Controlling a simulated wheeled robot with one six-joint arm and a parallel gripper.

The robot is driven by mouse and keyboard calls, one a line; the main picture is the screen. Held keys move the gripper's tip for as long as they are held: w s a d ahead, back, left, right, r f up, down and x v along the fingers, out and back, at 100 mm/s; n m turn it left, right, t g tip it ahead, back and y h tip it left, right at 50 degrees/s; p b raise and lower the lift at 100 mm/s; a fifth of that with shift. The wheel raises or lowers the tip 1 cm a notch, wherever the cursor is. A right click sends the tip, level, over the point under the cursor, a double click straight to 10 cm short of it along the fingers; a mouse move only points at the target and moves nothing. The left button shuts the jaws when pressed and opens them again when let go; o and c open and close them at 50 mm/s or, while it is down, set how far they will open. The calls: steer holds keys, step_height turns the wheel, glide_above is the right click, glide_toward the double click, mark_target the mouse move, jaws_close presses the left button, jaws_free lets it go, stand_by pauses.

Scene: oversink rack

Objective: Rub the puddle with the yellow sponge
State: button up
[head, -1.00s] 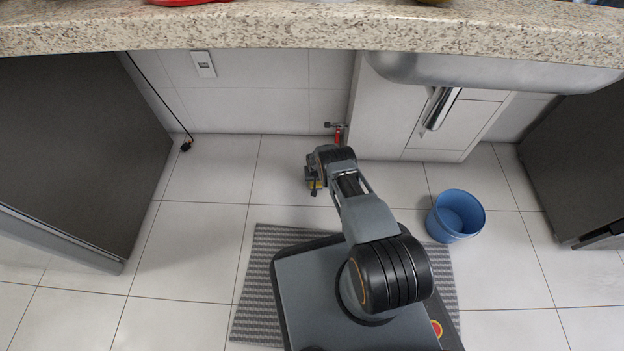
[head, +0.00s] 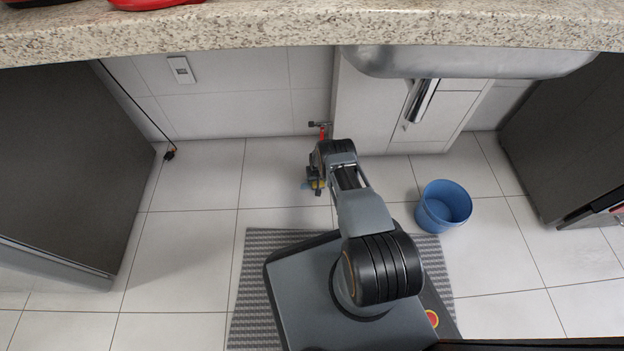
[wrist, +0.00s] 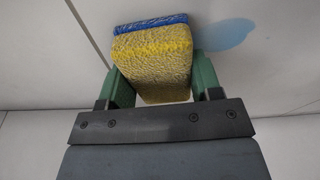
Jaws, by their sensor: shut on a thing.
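The yellow sponge (wrist: 155,62) with a blue scouring side fills the middle of the wrist view. My gripper (wrist: 163,88) is shut on it, with one green finger on each side. The puddle (wrist: 224,32) is a light blue patch on the floor, just beyond and to the right of the sponge in the wrist view; the sponge may hide part of it. I cannot tell whether the sponge touches the floor.
A blue bucket (head: 444,206) stands on the floor to the right. A grey mat (head: 258,290) lies under my base. The sink cabinet (head: 372,105) and the granite counter (head: 300,24) are ahead. A dark cabinet (head: 70,150) stands left. Tiles left of my gripper are clear.

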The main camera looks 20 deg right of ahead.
steer(key=shift+s+d, duration=0.3)
steer(key=shift+d, duration=0.6)
steer(key=shift+s+d, duration=0.3)
steer(key=shift+d, duration=0.55)
steer(key=shift+a, duration=0.1)
steer(key=shift+w+a, duration=0.3)
steer(key=shift+a, duration=0.55)
steer(key=shift+w+a, duration=0.25)
steer(key=shift+a, duration=0.6)
